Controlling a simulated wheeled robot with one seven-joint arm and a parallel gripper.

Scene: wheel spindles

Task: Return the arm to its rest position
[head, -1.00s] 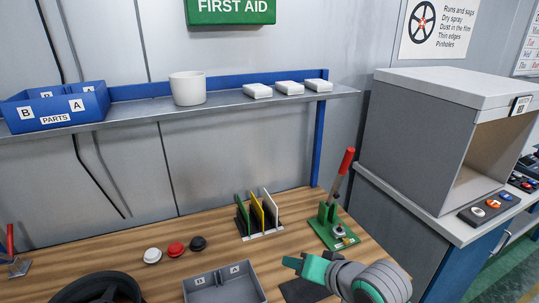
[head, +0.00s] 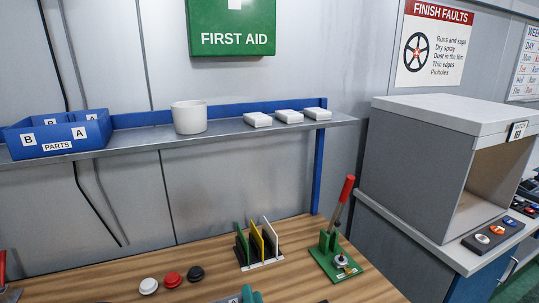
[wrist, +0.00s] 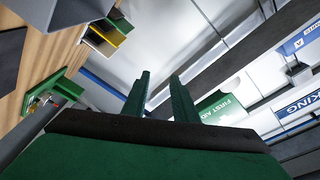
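My gripper shows in the wrist view (wrist: 160,88) with its two dark green fingers apart and nothing between them. The fingers point up in that picture, with the grey wall, the ceiling side and the first aid sign beyond them. In the head view only a small teal part of my arm or gripper (head: 252,295) shows at the bottom edge, above the wooden bench (head: 205,277). The rest of my arm is out of the head view.
A green fixture with a red-handled lever (head: 335,258) and a rack of coloured plates (head: 258,244) stand on the bench. White, red and black caps (head: 172,279) lie to the left. A shelf (head: 240,131) runs above. A grey booth (head: 440,150) stands right.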

